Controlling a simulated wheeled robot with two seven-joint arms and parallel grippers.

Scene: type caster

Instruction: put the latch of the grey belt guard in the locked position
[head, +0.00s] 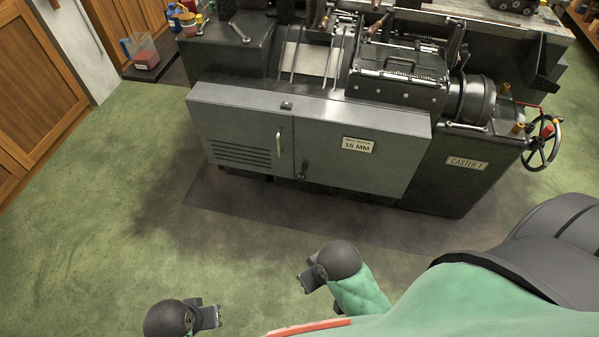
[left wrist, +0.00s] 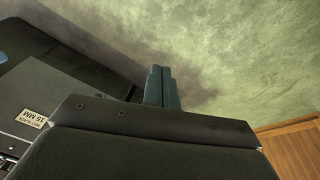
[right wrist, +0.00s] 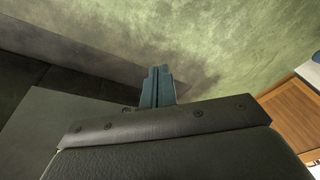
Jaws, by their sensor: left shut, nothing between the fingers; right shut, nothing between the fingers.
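The grey guard (head: 225,125) is the long sheet-metal front of the casting machine, with louvres and an upright pale handle (head: 278,142) on its left part. A small dark latch-like part (head: 302,170) sits low near the seam with the right part; its position is too small to tell. Another small dark fitting (head: 286,105) is on the top edge. My left gripper (head: 214,317) is shut and empty over the floor at the bottom; its fingers show in the left wrist view (left wrist: 161,87). My right gripper (head: 308,280) is shut and empty in front of the machine, apart from it; its fingers show in the right wrist view (right wrist: 158,87).
A plate reading 15 MM (head: 358,145) is on the guard's right part. A handwheel (head: 541,143) sticks out at the machine's right end. Wooden cabinets (head: 35,90) stand at the left. The green floor (head: 120,210) before the machine is clear.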

